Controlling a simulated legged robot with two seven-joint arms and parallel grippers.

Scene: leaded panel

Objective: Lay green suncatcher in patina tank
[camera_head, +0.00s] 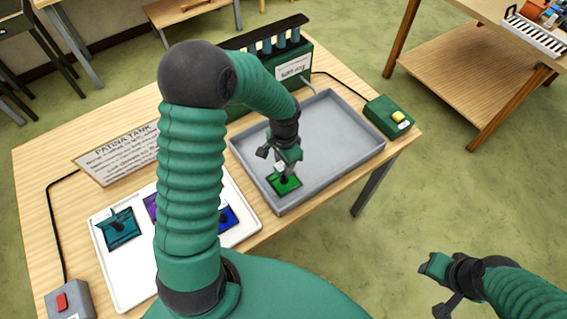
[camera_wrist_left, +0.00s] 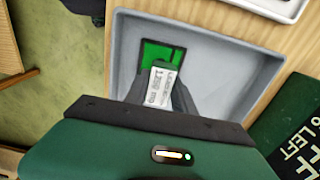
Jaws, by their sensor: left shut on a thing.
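The green suncatcher (camera_head: 286,187) is a small bright green square with dark edging, over the near left part of the grey patina tank (camera_head: 345,135). My left gripper (camera_head: 285,172) is shut on its raised part, which bears a white label. In the left wrist view the suncatcher (camera_wrist_left: 155,62) shows beyond the fingertips, inside the outline of the tank (camera_wrist_left: 225,62). I cannot tell whether it touches the tank floor. My right gripper (camera_head: 438,285) is open and empty at the lower right, away from the table.
A white tray (camera_head: 128,279) with several coloured panes lies left of the tank. A patina tank sign (camera_head: 118,155) stands behind it. A red-button box (camera_head: 68,302) is at front left.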

